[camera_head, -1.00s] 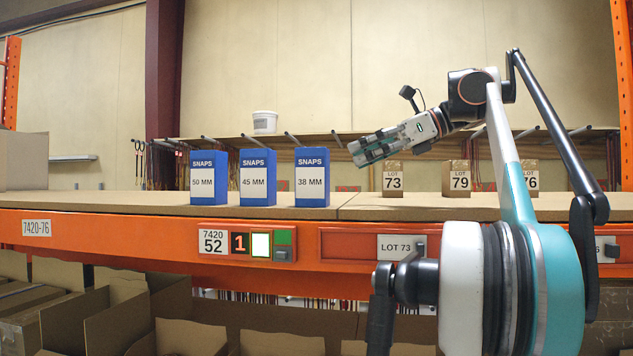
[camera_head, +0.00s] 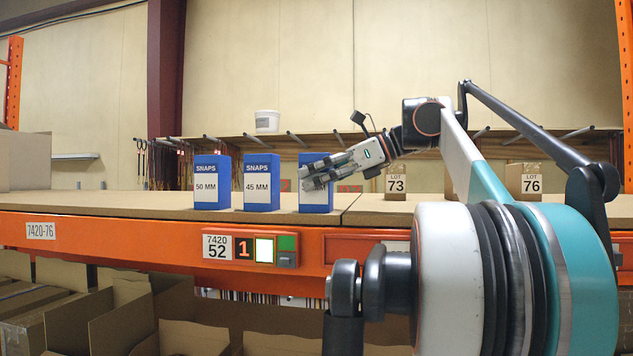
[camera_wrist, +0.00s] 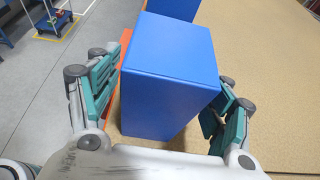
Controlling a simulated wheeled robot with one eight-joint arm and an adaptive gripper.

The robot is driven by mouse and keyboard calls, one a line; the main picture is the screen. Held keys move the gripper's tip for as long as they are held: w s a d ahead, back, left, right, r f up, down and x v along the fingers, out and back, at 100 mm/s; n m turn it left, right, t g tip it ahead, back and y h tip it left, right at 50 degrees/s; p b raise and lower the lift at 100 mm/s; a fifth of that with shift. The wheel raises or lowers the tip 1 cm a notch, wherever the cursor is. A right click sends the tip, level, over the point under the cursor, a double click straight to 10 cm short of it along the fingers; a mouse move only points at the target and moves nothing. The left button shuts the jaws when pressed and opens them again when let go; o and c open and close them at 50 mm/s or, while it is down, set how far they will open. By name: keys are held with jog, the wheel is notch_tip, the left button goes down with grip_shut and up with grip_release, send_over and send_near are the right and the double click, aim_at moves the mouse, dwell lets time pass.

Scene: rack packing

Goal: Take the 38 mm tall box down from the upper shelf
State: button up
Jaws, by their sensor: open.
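Three blue SNAPS boxes stand upright in a row on the upper shelf. In the wrist view, a blue box (camera_wrist: 165,65) stands between the spread fingers of my open gripper (camera_wrist: 162,102). Its top faces the camera. I cannot tell whether either finger touches it.
Another blue box (camera_wrist: 174,7) shows at the top of the wrist view. Cartons marked 73 (camera_head: 396,184) and 76 (camera_head: 531,185) stand to the right on the shelf board (camera_head: 120,203). The orange shelf beam (camera_head: 130,236) runs along the front edge. A white tub (camera_head: 267,121) is behind.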

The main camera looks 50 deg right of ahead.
jog(key=shift+c, duration=0.5)
jog(key=c, duration=1.3)
jog(key=shift+r, duration=0.1)
